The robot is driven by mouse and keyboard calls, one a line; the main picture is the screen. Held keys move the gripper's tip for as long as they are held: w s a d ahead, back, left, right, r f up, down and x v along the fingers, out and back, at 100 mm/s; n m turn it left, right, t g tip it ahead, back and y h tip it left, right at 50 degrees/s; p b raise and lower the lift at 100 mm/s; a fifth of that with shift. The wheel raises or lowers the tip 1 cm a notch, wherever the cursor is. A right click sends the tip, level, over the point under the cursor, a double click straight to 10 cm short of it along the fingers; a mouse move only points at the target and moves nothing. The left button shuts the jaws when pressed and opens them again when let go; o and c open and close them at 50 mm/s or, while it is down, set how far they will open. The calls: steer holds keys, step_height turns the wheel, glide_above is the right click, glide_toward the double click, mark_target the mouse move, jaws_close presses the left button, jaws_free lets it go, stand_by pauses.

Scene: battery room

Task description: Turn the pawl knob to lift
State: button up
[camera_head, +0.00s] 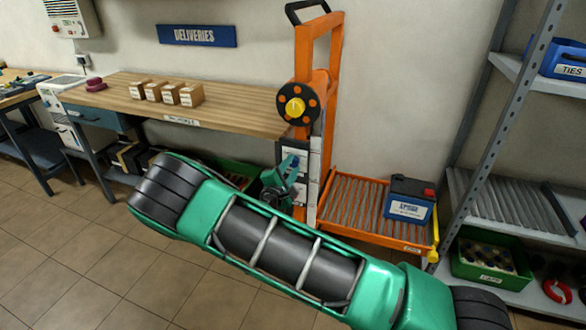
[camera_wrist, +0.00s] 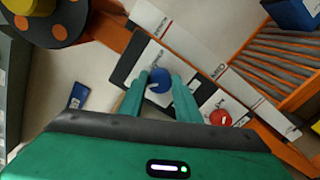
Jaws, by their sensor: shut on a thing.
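A round blue knob (camera_wrist: 157,80) with a small pale mark sits on a white-and-black plate (camera_wrist: 140,52) on the lift's mast. My gripper (camera_wrist: 161,86) has its two green fingers shut on this blue knob, one on each side. A red knob (camera_wrist: 220,117) sits on a white label lower right of it, apart from my fingers. In the head view my gripper (camera_head: 290,176) is at the mast of the orange lift (camera_head: 304,60), and my arm and fingers hide the blue knob. The lettering on the plates is too small to read surely.
A black handwheel (camera_head: 285,110) with a yellow hub is above my gripper on the mast. A battery (camera_head: 410,200) stands on the orange roller platform (camera_head: 345,200). A wooden bench (camera_head: 235,108) with small boxes is left, a grey shelf (camera_head: 480,110) right.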

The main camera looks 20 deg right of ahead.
steer(key=shift+a+f, duration=0.25)
steer(key=shift+f, duration=0.05)
steer(key=o, duration=1.1)
steer(key=shift+c, duration=0.2)
steer(key=shift+d+r, duration=0.1)
steer(key=v, duration=1)
steer(key=shift+s+a, duration=0.2)
steer(key=shift+s, duration=0.1)
